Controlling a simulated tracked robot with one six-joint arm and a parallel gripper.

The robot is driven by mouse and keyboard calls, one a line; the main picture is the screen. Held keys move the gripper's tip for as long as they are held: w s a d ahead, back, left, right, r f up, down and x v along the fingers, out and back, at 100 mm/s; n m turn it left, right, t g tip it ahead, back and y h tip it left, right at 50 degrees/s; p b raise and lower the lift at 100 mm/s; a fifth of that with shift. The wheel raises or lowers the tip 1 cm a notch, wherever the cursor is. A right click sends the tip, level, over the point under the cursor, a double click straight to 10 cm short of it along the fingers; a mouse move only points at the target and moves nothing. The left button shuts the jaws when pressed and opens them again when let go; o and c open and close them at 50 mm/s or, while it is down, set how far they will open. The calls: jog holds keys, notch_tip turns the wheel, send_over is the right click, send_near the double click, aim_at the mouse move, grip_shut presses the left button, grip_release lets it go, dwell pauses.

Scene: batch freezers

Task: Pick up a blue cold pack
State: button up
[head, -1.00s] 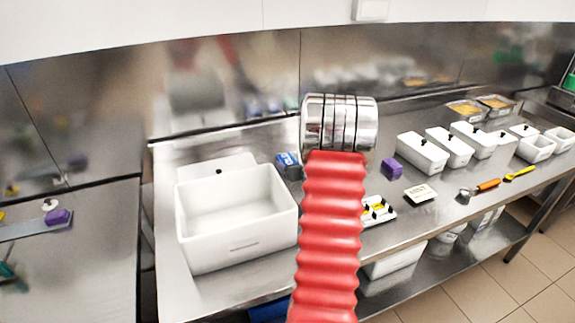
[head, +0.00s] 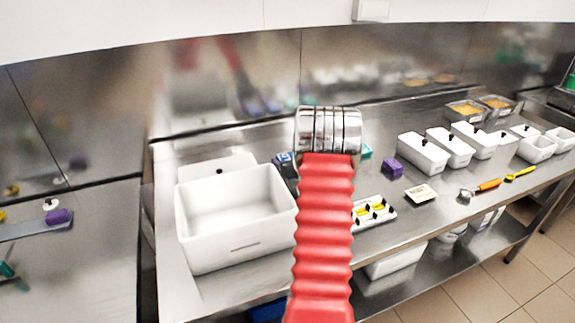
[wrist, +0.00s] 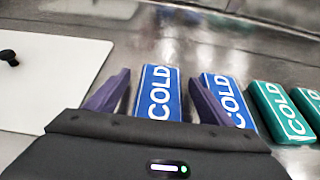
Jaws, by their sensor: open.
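Two blue cold packs marked COLD lie on the steel counter in the wrist view: a left one (wrist: 158,92) and a right one (wrist: 230,98). My gripper (wrist: 164,85) is open, its purple fingers on either side of the left blue pack. The right finger lies between the two blue packs and overlaps the right one in the picture. Whether the fingers touch the pack, and their height over it, I cannot tell. In the head view a blue pack (head: 284,158) shows partly behind my red arm; the gripper itself is hidden there.
Two green cold packs (wrist: 281,112) lie right of the blue ones. A white lid with a black knob (wrist: 45,75) lies to the left. A large white bin (head: 235,250) stands at the front left. A purple block (head: 392,168) and white tubs (head: 424,155) are farther right.

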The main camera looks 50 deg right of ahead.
jog(key=shift+c, duration=0.3)
jog(key=c, duration=1.2)
